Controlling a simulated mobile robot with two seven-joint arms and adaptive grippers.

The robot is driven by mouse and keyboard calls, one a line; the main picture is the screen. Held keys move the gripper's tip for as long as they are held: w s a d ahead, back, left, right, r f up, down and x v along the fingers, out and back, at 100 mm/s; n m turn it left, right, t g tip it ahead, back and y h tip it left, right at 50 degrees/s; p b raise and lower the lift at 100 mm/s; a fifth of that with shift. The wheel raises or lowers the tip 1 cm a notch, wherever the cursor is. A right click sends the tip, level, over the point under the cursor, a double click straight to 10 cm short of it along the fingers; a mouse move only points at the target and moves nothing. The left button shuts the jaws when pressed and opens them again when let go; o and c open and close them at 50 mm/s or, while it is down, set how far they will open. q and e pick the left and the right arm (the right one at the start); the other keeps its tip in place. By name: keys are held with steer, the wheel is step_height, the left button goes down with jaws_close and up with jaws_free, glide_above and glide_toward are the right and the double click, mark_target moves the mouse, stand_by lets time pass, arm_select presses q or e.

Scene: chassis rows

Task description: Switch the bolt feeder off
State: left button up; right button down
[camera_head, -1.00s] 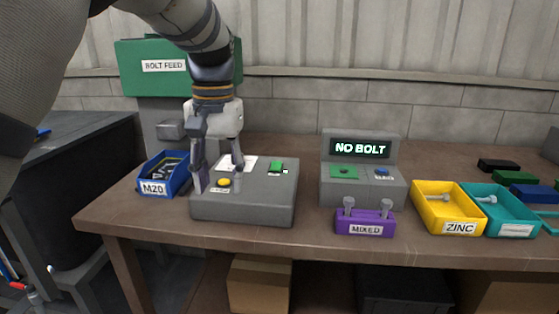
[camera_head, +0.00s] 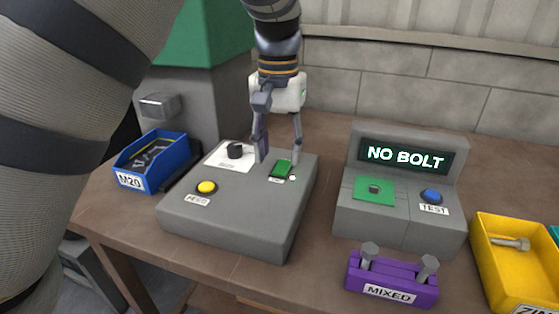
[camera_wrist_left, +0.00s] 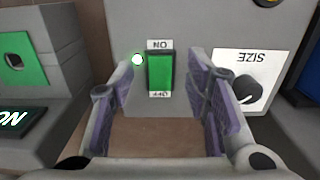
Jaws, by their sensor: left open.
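The bolt feeder's grey control box (camera_head: 236,222) stands on the bench. Its green rocker switch (camera_head: 282,169) is at the box's right rear. In the left wrist view the switch (camera_wrist_left: 160,72) has an ON label at one end and an OFF label at the other, with a lit white lamp (camera_wrist_left: 138,59) beside it. My left gripper (camera_head: 278,160) is open, with a finger on either side of the switch and nothing between them. I cannot tell whether the fingertips touch the box. My right gripper is not in view.
A black SIZE knob (camera_head: 236,150) and a yellow FEED button (camera_head: 207,187) are on the same box, close to my left gripper. The tester (camera_head: 398,228) reading NO BOLT stands to the right. A purple MIXED rack (camera_head: 392,281) and blue M20 bin (camera_head: 152,161) flank the box.

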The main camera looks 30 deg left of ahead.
mark_target(279, 174)
arm_select(q)
steer(key=shift+f, duration=1.7)
steer(key=shift+c, duration=0.3)
jaws_close()
steer(key=shift+w+f+g, duration=0.2)
steer(key=shift+w+g, duration=0.05)
steer(key=shift+g, duration=0.05)
steer(key=shift+w+g+h+b, duration=0.2)
steer(key=shift+g+h+b, duration=0.1)
steer(key=shift+g+b, duration=0.55)
steer(key=shift+r+g, duration=0.3)
steer(key=shift+g, duration=0.05)
steer(key=shift+r, duration=0.1)
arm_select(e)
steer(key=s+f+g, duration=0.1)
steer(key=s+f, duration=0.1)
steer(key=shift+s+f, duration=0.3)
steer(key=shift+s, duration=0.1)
